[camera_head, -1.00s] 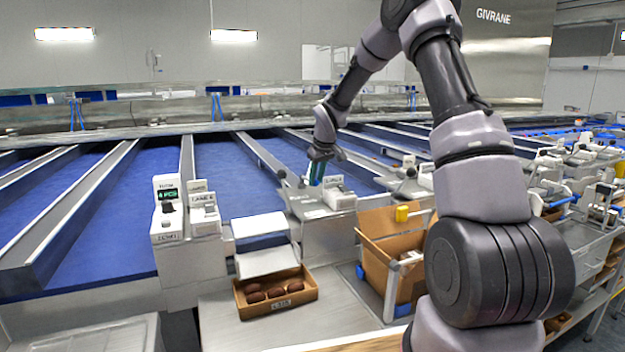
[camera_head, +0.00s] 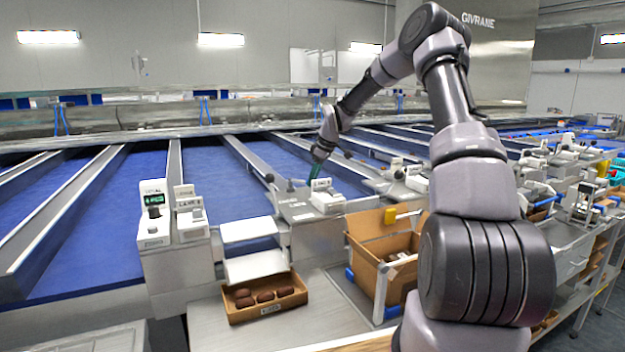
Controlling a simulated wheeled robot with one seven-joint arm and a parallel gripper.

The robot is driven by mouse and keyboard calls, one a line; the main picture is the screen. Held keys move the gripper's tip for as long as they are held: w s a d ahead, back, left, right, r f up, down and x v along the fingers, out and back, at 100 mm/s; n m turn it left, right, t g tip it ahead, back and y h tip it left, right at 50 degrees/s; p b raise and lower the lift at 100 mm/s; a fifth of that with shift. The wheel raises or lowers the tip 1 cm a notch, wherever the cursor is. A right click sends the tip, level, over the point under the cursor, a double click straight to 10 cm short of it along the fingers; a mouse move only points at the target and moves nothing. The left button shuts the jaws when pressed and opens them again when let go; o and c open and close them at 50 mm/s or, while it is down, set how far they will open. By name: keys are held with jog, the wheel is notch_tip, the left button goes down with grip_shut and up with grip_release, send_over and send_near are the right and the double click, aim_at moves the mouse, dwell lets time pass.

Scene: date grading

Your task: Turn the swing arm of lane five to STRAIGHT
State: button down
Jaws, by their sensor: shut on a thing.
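My gripper (camera_head: 315,170) is small and far off, at the metal plate (camera_head: 295,212) at the near end of a lane, just behind a white box with a label (camera_head: 327,199). The label is too small to read surely. The gripper is shut on what appears to be the handle of the lane's swing arm. Its fingertips and the held part are mostly hidden or too small to make out. Dark round knobs (camera_head: 269,178) show left of it by the lane divider. Which way the swing arm points cannot be told.
A cardboard box of dates (camera_head: 252,312) sits on the steel bench below a white chute. A larger open carton (camera_head: 402,265) stands right of it. White control units (camera_head: 156,228) stand at left. Blue lanes run to the back. My arm covers the right middle.

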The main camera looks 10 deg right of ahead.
jog(key=shift+d, duration=0.1)
jog(key=c, duration=0.7)
grip_release()
jog(key=shift+w, duration=0.1)
jog(key=shift+o, duration=0.2)
jog(key=v, duration=1)
jog(key=shift+r, duration=0.35)
jog(key=shift+d, duration=0.1)
